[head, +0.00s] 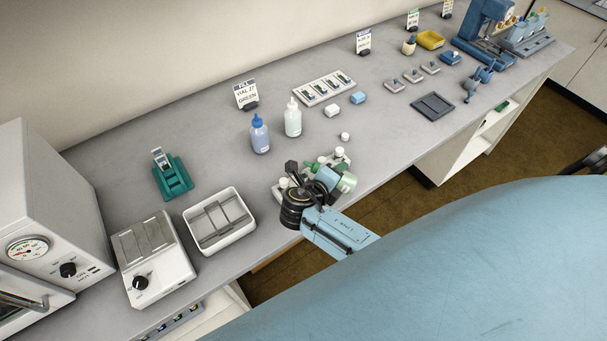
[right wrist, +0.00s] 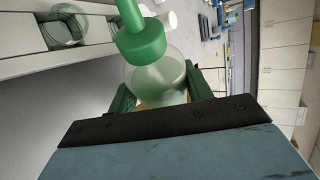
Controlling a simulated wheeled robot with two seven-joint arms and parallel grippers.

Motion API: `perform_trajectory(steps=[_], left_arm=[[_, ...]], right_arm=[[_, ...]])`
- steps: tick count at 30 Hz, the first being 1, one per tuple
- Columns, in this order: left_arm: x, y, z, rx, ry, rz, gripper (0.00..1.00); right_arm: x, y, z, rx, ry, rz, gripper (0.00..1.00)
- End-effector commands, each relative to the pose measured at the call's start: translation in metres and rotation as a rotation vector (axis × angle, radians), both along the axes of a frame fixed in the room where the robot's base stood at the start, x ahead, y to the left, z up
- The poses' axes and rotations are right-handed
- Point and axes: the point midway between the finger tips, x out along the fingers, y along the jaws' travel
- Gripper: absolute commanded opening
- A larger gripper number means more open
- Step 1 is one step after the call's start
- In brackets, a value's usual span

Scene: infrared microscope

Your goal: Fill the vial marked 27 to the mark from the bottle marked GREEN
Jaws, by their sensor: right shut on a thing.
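The bottle with the green cap and nozzle (right wrist: 143,45) has a pale translucent body. It is in my right gripper (right wrist: 158,95), whose green-padded fingers close on either side of the body. In the head view the right gripper (head: 318,185) is over the bench's front edge, and the bottle (head: 347,183) is tipped with its green nozzle toward the left. White-capped vials (head: 340,153) stand close by, partly hidden by the gripper. Their numbers and fill levels cannot be read, so I cannot tell which is vial 27. My left gripper is not in view.
A blue-capped bottle (head: 259,135) and a white-capped bottle (head: 292,118) stand behind the gripper, near a sign (head: 246,94) reading vial 27, green. A white tray (head: 248,232) stands left. Bare bench lies between.

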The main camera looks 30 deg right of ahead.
Motion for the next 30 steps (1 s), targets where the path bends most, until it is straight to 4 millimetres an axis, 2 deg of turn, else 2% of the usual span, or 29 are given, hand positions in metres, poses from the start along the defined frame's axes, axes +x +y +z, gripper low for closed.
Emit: perform_trajectory(steps=[30], left_arm=[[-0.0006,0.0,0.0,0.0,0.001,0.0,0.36]], right_arm=[[-0.0021,-0.0028,-0.0063,-0.111,0.122,0.0,0.19]])
